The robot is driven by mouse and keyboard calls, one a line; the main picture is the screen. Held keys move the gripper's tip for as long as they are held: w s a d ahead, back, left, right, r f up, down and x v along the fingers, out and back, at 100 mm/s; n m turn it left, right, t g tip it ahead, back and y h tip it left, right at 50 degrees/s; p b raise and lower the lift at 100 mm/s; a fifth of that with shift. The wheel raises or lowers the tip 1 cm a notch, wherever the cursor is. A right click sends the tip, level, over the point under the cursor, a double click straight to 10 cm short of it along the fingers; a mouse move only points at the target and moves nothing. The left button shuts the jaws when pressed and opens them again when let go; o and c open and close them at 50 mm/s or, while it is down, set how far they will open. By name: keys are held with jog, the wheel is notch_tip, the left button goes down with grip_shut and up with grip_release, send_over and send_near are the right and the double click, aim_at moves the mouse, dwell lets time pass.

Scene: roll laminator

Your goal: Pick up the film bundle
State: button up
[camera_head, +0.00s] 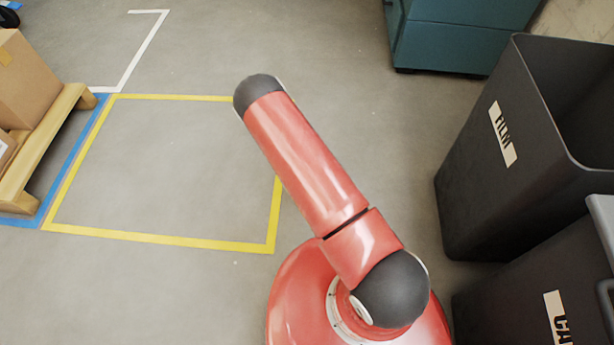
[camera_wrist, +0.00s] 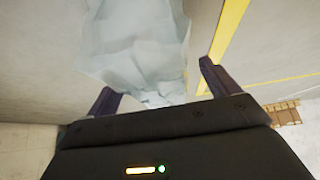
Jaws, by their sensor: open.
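The film bundle (camera_wrist: 135,42) is a pale, translucent, crumpled mass at the top centre-left of the wrist view. My gripper (camera_wrist: 157,78) is open, with one dark finger on each side of the picture's middle. The bundle's lower, narrower end reaches into the gap between the fingers, nearer the left one. I cannot tell whether either finger touches it. The head view shows neither the bundle nor my gripper; only my red arm crosses its middle.
A dark bin marked FILM (camera_head: 510,150) stands at the right, with another dark bin (camera_head: 540,290) in front of it. A teal cabinet (camera_head: 460,40) is at the back. A wooden pallet (camera_head: 38,150) with boxes is at the left. The yellow-taped floor area (camera_head: 160,241) looks clear.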

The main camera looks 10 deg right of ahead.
jog(key=c, duration=1.4)
notch_tip(320, 180, up, 20)
jog(key=shift+r+p, duration=0.1)
jog(key=shift+p, duration=1.15)
jog(key=shift+c, duration=0.2)
